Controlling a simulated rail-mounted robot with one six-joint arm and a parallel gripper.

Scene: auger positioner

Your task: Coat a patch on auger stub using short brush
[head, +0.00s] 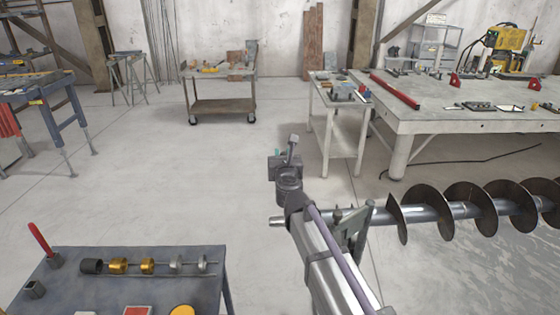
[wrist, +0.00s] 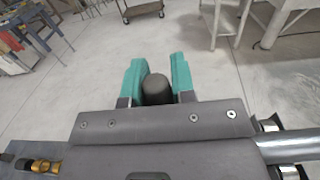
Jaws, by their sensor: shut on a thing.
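My gripper (wrist: 156,62) has teal fingers, closed on a dark, round-topped piece (wrist: 157,90), which I take to be the short brush. Its bristles are not visible. In the head view my gripper (head: 277,153) is small and partly hidden by my wrist, above and beyond the auger's left end. The auger stub (head: 277,220) is the bare grey shaft end, sticking out left of my arm. A grey shaft (wrist: 288,143) also shows at the right edge of the wrist view. The held piece appears apart from the stub.
The auger's flights (head: 460,200) extend right. A grey stand (head: 355,228) is near the shaft, behind my arm. The middle floor is clear.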

